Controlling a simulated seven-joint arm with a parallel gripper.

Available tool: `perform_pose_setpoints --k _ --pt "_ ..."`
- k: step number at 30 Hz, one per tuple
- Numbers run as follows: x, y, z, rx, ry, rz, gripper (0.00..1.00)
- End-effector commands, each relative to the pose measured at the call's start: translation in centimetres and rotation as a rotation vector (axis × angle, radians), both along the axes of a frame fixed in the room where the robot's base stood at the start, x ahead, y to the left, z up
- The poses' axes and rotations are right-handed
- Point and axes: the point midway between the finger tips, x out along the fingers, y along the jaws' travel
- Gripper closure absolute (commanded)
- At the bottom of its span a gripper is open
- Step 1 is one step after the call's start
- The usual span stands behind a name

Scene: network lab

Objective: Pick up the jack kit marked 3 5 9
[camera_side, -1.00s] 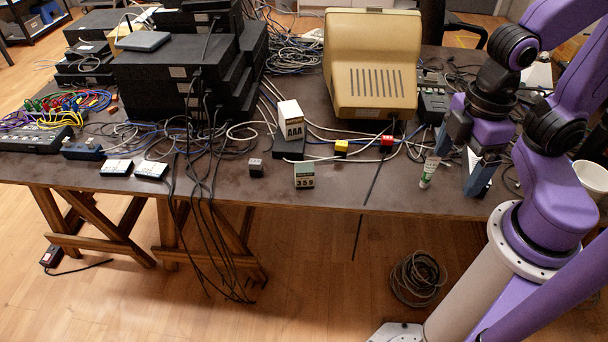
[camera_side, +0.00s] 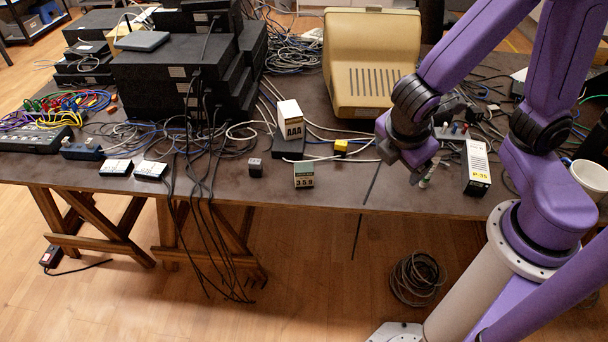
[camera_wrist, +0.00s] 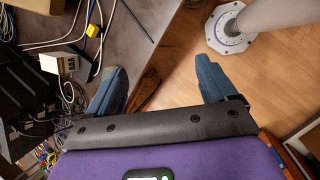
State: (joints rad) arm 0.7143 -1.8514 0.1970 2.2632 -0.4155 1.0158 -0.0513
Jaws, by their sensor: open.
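The jack kit (camera_side: 304,176), a small block with a green top and a pale front that appears to read 3 5 9, stands near the table's front edge in the side view. I cannot make it out in the wrist view, where my left-hand finger covers part of the table. My gripper (camera_side: 412,158) is to the right of the kit and apart from it in the side view, its fingers mostly hidden by the wrist. In the wrist view my gripper (camera_wrist: 160,83) shows two blue fingers wide apart with nothing between them.
A box marked AAA (camera_side: 290,118) stands on a dark block behind the kit. A small dark cube (camera_side: 256,167) is left of the kit. A yellow block (camera_side: 341,147) is behind right. Black cables (camera_side: 205,215) hang over the front edge. A white P-35 unit (camera_side: 477,167) stands right.

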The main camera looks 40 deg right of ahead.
Motion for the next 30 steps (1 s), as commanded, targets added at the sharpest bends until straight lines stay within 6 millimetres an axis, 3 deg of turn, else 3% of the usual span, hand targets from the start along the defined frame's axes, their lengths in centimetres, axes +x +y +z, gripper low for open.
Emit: perform_pose_setpoints --k 9,18,24,30 --pt "6.6 3.4 -5.0 -0.342 -0.06 0.304 0.15" --pt "11.6 6.8 -11.3 -0.633 -0.108 0.61 0.15" --pt "13.5 8.5 -15.1 -0.774 -0.132 0.78 0.15" --pt "14.3 9.2 -16.9 -0.829 -0.142 0.855 0.15"
